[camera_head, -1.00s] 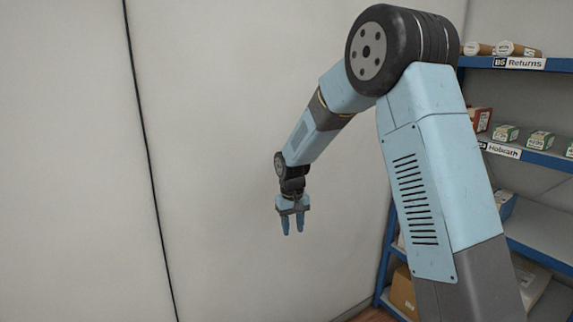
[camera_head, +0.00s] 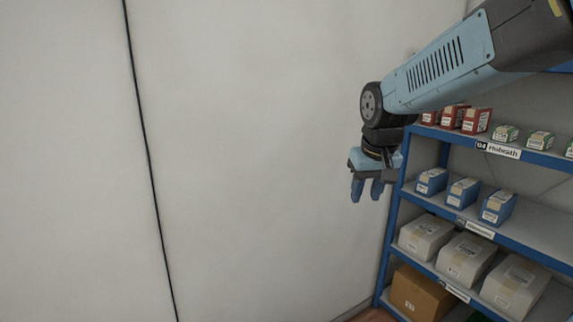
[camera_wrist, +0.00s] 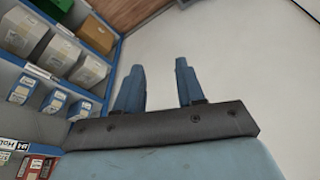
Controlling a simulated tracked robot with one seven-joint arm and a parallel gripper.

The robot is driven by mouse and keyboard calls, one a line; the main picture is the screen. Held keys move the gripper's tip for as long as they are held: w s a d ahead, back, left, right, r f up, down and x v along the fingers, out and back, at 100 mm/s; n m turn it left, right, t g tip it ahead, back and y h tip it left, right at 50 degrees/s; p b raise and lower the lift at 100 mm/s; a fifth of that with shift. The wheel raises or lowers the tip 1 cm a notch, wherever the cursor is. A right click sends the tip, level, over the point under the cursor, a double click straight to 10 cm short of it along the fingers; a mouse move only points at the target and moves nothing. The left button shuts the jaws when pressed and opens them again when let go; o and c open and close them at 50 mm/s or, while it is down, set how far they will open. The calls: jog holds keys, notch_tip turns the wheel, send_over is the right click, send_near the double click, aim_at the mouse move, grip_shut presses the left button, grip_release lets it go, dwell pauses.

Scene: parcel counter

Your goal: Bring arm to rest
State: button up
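My gripper (camera_head: 367,190) hangs fingers down in front of the pale wall, just left of the shelf unit in the head view. In the wrist view its two blue fingers (camera_wrist: 157,88) stand apart with a clear gap and nothing between them. My arm comes in from the upper right of the head view and covers the top of the shelf unit. The gripper appears apart from the shelf and its parcels.
A blue-framed shelf unit (camera_head: 532,157) stands at the right. It holds red boxes (camera_head: 476,120), blue boxes (camera_head: 463,192), grey parcels (camera_head: 466,257) and a brown carton (camera_head: 419,293). The wall (camera_head: 250,150) at the left is bare, with a dark cable running down it.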

jog(key=s+d+r+t, duration=0.1)
jog(key=s+d, duration=0.2)
jog(key=s, duration=0.5)
jog(key=s+d+r+m+t, duration=0.1)
jog(key=s+d, duration=0.1)
jog(key=s, duration=0.6)
jog(key=shift+d+m, duration=0.3)
jog(key=shift+d, duration=0.1)
